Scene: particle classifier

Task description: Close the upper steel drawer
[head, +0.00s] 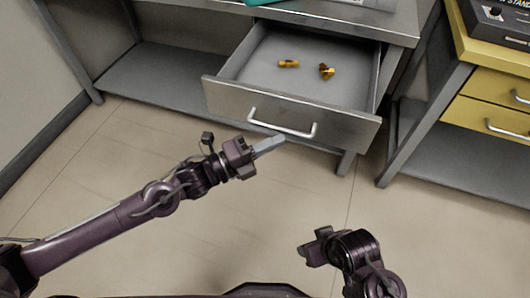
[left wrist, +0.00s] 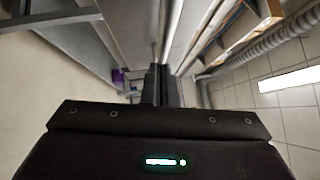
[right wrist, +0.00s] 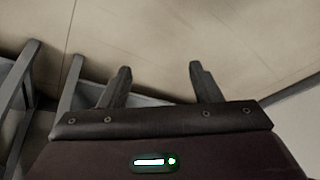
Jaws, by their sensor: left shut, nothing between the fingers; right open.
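The upper steel drawer (head: 300,112) is pulled open from the grey steel bench (head: 340,22) in the head view. Its front carries a silver bar handle (head: 284,131). Two small brass-coloured pieces (head: 288,63) (head: 327,71) lie inside on the drawer floor. My left gripper (head: 270,145) is shut and empty, just below the drawer front near the handle's left end in the picture; whether it touches cannot be told. In the left wrist view its fingers (left wrist: 161,85) are together. My right gripper (head: 308,247) is low at centre right, away from the drawer. In the right wrist view its fingers (right wrist: 160,80) are apart and empty.
A yellow drawer cabinet (head: 490,95) with silver handles stands at the right, with a dark device (head: 498,22) on top. A lower grey shelf (head: 160,85) runs under the bench. The beige floor (head: 80,175) in front is clear.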

